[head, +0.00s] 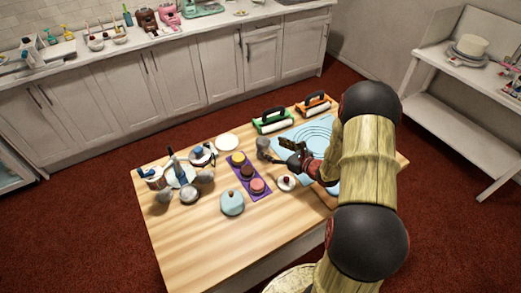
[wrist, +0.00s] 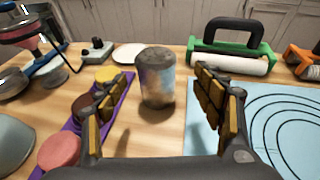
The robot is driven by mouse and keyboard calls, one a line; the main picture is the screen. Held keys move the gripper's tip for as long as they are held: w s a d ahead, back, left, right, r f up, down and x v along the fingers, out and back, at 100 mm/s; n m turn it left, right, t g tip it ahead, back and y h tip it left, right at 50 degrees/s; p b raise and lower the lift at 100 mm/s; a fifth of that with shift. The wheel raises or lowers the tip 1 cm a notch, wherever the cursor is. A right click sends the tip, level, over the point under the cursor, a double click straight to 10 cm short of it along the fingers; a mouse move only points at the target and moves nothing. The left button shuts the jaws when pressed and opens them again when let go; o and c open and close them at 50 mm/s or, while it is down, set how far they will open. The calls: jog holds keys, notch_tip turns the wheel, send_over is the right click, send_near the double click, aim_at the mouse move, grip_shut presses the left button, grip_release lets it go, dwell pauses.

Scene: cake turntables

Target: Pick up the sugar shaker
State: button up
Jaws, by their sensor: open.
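The sugar shaker looks to be the mottled grey metal cylinder (wrist: 156,80) standing upright on the wooden table in the wrist view. In the head view it is the small grey cylinder (head: 263,148) just beyond my gripper's tip. My gripper (wrist: 165,85) is open, with one finger on each side of the picture and the cylinder between and slightly beyond the fingertips. I see no contact between fingers and cylinder.
Left of the cylinder is a purple mat (wrist: 122,112) with yellow, brown and pink round cakes. Right is a blue mat (wrist: 225,150) with printed circles. Behind it stands a green-framed roller (wrist: 225,60). A white plate (wrist: 128,53) lies back left. Bare wood surrounds the cylinder.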

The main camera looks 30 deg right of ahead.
aim_at(268, 147)
jog(key=x, duration=0.2)
jog(key=b+x, duration=0.1)
jog(key=x, duration=0.3)
jog(key=shift+s+a+b, duration=0.1)
jog(key=shift+a+b, duration=0.2)
jog(key=shift+a, duration=0.05)
jog(key=shift+w, duration=0.35)
jog(key=shift+c, duration=0.9)
jog(key=c, duration=1.3)
